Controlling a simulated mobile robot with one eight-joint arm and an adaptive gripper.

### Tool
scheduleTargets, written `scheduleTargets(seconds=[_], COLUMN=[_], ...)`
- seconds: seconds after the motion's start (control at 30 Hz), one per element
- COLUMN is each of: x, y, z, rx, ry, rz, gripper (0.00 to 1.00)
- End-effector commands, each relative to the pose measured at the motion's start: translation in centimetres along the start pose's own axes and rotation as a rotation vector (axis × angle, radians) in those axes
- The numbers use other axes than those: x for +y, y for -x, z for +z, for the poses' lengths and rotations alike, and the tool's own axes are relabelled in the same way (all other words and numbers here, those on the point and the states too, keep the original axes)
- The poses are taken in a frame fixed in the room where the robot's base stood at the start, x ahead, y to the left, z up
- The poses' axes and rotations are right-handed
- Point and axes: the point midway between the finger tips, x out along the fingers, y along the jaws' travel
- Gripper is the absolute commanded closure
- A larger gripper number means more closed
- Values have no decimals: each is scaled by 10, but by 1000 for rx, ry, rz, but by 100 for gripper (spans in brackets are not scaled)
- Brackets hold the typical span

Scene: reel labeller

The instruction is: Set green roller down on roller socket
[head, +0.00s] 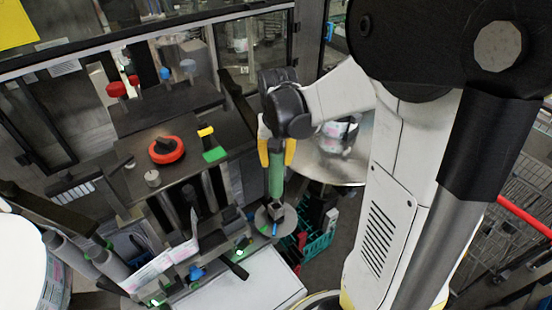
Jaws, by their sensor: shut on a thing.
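The green roller (276,178) hangs upright in the head view. My gripper (277,156) points down, with its yellow fingers shut on the roller's upper part. The roller's lower end is just above or at a grey round disc (287,220). I cannot tell whether they touch. I cannot clearly pick out the roller socket; it may be at this disc or among the small dark parts beside it.
The labeller's dark deck carries a red ring knob (166,150) and yellow and green tabs left of my gripper. A large round metal plate (325,165) is close behind on the right. A white surface (240,285) lies in front, beside a teal crate (318,246).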

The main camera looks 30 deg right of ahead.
Motion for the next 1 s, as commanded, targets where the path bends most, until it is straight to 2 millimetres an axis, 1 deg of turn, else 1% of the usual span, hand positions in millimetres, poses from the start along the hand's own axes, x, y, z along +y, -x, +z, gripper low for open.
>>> scheduleTargets(seconds=[0.1,1.0], x=[0,0], y=[-6,-42], z=[1,5], rx=[0,0], ry=[0,0], rz=[0,0], gripper=[100,100])
